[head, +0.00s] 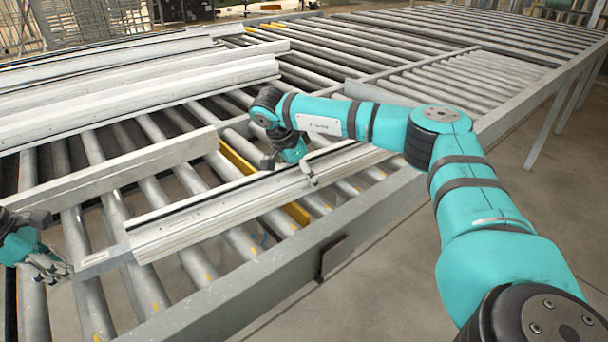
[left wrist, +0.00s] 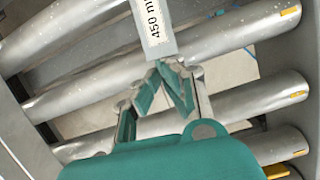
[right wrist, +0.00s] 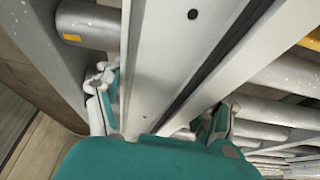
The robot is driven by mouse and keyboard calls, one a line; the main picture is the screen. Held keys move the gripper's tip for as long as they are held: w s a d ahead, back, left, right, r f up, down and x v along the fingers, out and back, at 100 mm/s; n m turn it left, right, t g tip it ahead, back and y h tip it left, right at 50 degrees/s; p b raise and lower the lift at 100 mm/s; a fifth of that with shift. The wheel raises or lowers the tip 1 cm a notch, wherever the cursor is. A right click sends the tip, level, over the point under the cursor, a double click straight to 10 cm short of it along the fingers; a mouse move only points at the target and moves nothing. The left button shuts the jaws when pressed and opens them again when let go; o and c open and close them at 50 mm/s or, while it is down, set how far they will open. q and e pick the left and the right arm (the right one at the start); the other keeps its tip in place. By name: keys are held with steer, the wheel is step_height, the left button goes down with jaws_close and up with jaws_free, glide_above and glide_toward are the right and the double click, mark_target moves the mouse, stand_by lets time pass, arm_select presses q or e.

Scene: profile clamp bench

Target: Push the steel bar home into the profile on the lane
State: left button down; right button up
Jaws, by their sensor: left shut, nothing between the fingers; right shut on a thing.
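The pale aluminium profile (head: 205,216) lies across the rollers along the lane in the head view. The steel bar (head: 98,263) sticks out of its left end. In the left wrist view the bar (left wrist: 155,30) carries a label reading "450 mm". My left gripper (head: 67,270) is shut and empty, its fingertips (left wrist: 168,68) right at the bar's free end; whether they touch it I cannot tell. My right gripper (head: 289,168) is shut around the profile, which shows between its fingers (right wrist: 165,100) in the right wrist view. The bar's inner part is hidden inside the profile.
A shorter pale rail (head: 120,172) lies behind the profile. More long profiles (head: 140,88) are stacked at the back left. The lane's front side beam (head: 290,262) runs along the near edge, with a dark bracket on it. Rollers at the back right are bare.

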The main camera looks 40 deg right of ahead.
mark_target(109, 249)
arm_select(q)
steer(key=shift+d, duration=0.2)
arm_select(e)
steer(key=shift+f, duration=0.1)
arm_select(q)
steer(key=shift+s+d, duration=0.15)
steer(key=shift+d, duration=1.3)
steer(key=shift+s+d, duration=0.15)
steer(key=shift+d, duration=1.25)
steer(key=shift+s+d, duration=0.2)
steer(key=shift+d, duration=1.95)
steer(key=shift+a, duration=0.15)
steer(key=shift+w+a, duration=0.1)
steer(key=shift+a, duration=0.55)
arm_select(e)
steer(key=shift+s, duration=0.1)
arm_select(q)
steer(key=shift+d+v, duration=0.1)
steer(key=shift+v, duration=2.35)
steer(key=shift+d+v, duration=0.15)
steer(key=shift+v, duration=2.35)
